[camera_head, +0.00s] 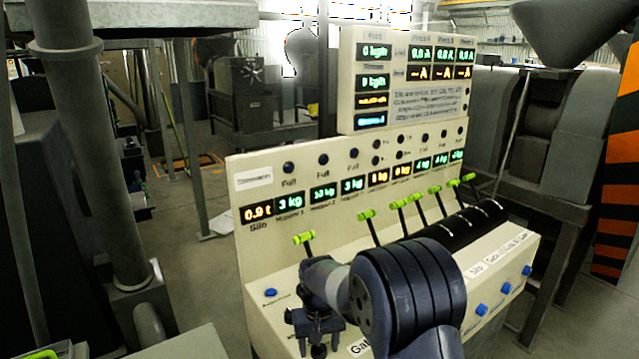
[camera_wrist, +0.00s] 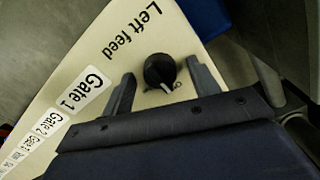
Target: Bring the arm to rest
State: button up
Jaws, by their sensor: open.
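My gripper (camera_head: 318,318) is low at the near left end of the cream control panel (camera_head: 275,240), pointing down at its lower face in the head view. The knob sits between the fingertips, below the "Left feed" lettering. I cannot tell whether either finger touches it. My arm (camera_head: 400,295) covers part of the panel front.
Levers with green handles (camera_head: 304,237) rise from the panel close to my wrist, with more to the right. A display board (camera_head: 405,80) stands behind. A blue button (camera_head: 270,292) is left of my gripper. A grey pipe (camera_head: 95,150) stands at left; open floor lies between.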

dwell(0.3)
dwell(0.4)
notch_tip(320, 180, up, 11)
jog(key=b, duration=0.1)
notch_tip(320, 180, down, 11)
jog(key=shift+f+p, duration=0.1)
jog(key=shift+p, duration=0.5)
jog(key=m+p, duration=0.1)
jog(key=m, duration=0.4)
jog(key=shift+m, duration=0.4)
jog(key=m+p, duration=0.2)
jog(key=m, duration=0.4)
notch_tip(320, 180, up, 11)
jog(key=b, duration=0.1)
